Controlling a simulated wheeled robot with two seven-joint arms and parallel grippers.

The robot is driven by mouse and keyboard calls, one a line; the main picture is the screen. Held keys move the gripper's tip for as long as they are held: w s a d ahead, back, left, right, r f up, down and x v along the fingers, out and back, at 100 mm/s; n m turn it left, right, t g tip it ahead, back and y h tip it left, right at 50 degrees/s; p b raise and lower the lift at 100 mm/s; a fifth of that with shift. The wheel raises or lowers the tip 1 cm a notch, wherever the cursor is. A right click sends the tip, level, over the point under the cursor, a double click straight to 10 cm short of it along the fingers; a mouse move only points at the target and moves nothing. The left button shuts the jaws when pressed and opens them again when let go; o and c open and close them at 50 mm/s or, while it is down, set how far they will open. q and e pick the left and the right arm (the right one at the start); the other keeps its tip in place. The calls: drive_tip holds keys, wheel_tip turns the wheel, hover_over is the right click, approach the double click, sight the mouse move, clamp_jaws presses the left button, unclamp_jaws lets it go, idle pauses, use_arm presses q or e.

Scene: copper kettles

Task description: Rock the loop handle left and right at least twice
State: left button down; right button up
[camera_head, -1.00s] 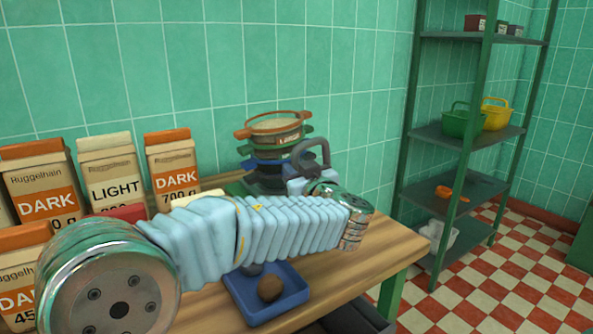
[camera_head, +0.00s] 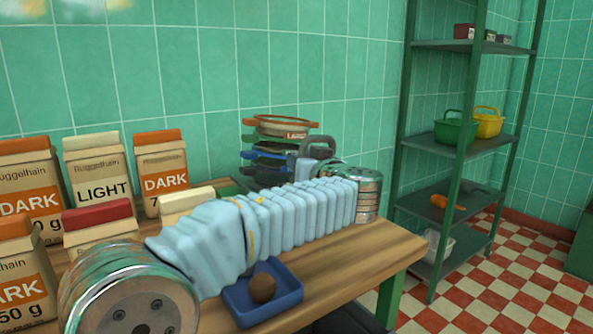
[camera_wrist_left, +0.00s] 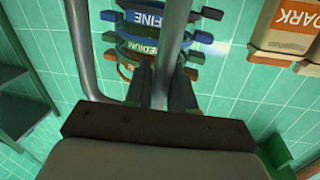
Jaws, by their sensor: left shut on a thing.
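The grey loop handle (camera_head: 320,141) shows in the head view above the far end of my left arm, in front of the stacked sieves. In the left wrist view one bar of the loop handle (camera_wrist_left: 177,35) runs between the fingers of my left gripper (camera_wrist_left: 166,75), which is shut on it. Another bar of the loop stands at the left of that view. In the head view my arm hides the lower part of the handle and what it is fixed to, and the fingers cannot be made out. My right gripper is out of view.
A stack of coloured sieves (camera_head: 281,136) stands behind the handle. Ruggelhain bags (camera_head: 97,170) crowd the left of the wooden table (camera_head: 375,246). A blue tray (camera_head: 290,305) with a brown ball (camera_head: 262,288) lies in front of my arm. A green shelf (camera_head: 450,202) stands at right.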

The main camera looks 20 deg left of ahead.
use_arm(q)
drive_tip(key=c, duration=1.1)
unclamp_jaws()
drive_tip(key=b+v, duration=0.2)
drive_tip(key=v, duration=1.1)
drive_tip(key=shift+s+d+r+b, duration=0.1)
drive_tip(key=shift+s+d+b, duration=0.2)
drive_tip(key=shift+b, duration=0.05)
